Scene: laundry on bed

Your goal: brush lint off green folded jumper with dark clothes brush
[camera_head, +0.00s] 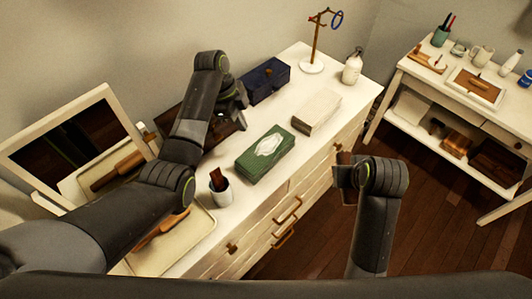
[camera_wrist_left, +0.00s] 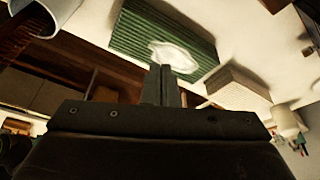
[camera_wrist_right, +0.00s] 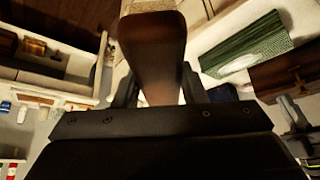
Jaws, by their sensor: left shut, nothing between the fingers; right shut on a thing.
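The green folded jumper (camera_head: 266,154) lies on the white dresser top, with a pale patch of lint (camera_head: 269,144) on it. The jumper also shows in the left wrist view (camera_wrist_left: 135,35) and the right wrist view (camera_wrist_right: 245,45). My right gripper (camera_wrist_right: 157,88) is shut on a dark brown wooden brush (camera_wrist_right: 152,45), held beyond the dresser's front edge, apart from the jumper. The brush's bristles cannot be made out. My left gripper (camera_wrist_left: 161,85) is shut and empty. In the head view it hangs behind and left of the jumper, over a brown box (camera_head: 222,128).
A white cup (camera_head: 222,192) with a brown item stands just left of the jumper. A pale folded stack (camera_head: 316,110), a dark blue box (camera_head: 266,80), a white bottle (camera_head: 352,68) and a hook stand (camera_head: 312,65) stand behind. A side table (camera_head: 440,75) is at the right.

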